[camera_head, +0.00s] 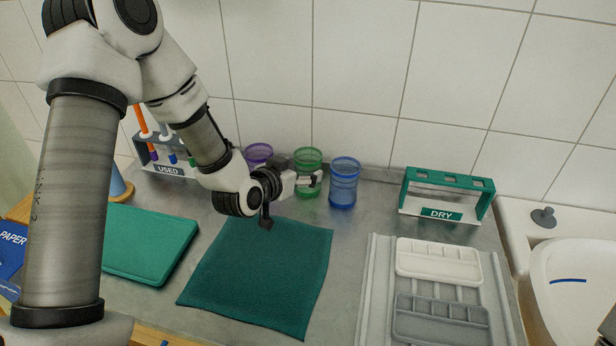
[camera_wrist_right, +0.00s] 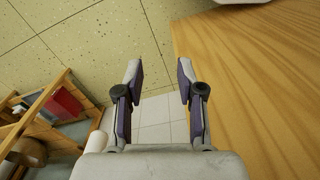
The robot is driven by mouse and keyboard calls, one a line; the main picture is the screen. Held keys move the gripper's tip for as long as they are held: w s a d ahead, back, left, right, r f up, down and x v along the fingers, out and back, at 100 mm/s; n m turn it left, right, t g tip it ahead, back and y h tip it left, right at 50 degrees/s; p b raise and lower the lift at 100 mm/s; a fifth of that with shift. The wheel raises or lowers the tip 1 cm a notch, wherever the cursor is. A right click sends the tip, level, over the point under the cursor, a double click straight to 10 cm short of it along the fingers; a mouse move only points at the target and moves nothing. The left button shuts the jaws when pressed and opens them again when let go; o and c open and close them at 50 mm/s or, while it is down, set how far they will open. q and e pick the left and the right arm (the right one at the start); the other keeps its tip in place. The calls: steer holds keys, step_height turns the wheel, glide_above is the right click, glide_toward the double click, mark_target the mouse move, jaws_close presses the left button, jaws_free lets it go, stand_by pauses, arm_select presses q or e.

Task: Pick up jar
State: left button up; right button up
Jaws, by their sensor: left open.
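Three see-through jars stand in a row by the tiled wall in the head view: a purple jar (camera_head: 258,153), a green jar (camera_head: 308,160) and a blue jar (camera_head: 343,188). My left gripper (camera_head: 294,200) is open in front of the purple and green jars. One finger overlaps the green jar in the picture; I cannot tell whether it touches. The gripper and arm hide the lower purple jar and part of the green one. The blue jar is in clear view to the right. My right gripper (camera_wrist_right: 160,72) is open and empty, away from the jars.
A teal cloth (camera_head: 262,285) lies in front of the jars, with a green board (camera_head: 150,245) to its left. A "USED" rack (camera_head: 168,171) holds brushes. A green "DRY" rack (camera_head: 447,195) stands right, behind palettes (camera_head: 440,262). A sink (camera_head: 570,265) is at far right.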

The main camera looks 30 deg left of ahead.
arm_select(q)
steer(key=x, duration=0.4)
steer(key=shift+s+r, duration=0.1)
steer(key=c, duration=0.9)
